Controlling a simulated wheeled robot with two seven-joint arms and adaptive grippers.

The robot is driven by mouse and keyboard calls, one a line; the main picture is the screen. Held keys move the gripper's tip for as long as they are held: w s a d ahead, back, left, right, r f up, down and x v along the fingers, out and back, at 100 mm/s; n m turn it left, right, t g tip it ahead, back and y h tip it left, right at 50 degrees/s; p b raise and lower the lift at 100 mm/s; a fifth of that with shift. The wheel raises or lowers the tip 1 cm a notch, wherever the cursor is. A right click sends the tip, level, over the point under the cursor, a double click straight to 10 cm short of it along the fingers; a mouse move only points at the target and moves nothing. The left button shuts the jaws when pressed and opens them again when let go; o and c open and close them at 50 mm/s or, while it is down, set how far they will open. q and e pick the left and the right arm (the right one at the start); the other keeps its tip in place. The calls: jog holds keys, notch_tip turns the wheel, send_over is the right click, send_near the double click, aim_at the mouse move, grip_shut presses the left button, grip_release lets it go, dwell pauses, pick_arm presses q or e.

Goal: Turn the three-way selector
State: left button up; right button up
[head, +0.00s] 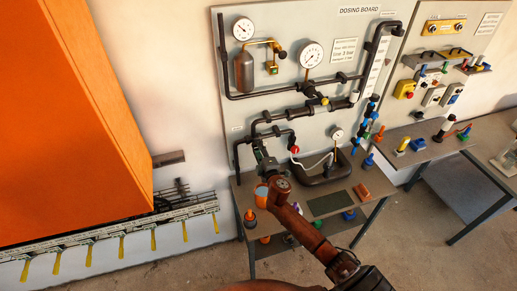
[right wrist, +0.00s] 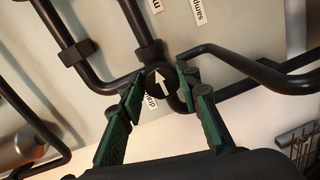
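The three-way selector is a round black knob (right wrist: 161,82) with a white arrow, set at a junction of dark pipes. The arrow points up and slightly left in the right wrist view. My right gripper (right wrist: 158,84) is open, with its green-padded fingers on either side of the knob. The fingertips are close to the knob; I cannot tell whether either touches it. In the head view my right gripper (head: 259,146) is at the lower left of the dosing board (head: 240,112), and the knob is hidden there. My left gripper is not in view.
Dark pipes (right wrist: 265,75) run close to the right fingers. White labels (right wrist: 198,11) sit around the knob. Below the board, a table (head: 245,196) carries a black tray (head: 325,170), an orange cup (head: 261,196) and small parts. An orange cabinet (head: 75,110) stands at left.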

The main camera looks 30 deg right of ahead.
jog(key=o, duration=0.5)
jog(key=shift+c, duration=0.2)
jog(key=shift+s, duration=0.15)
jog(key=v, duration=1.1)
jog(key=shift+s+a, duration=0.2)
jog(key=shift+s, duration=0.15)
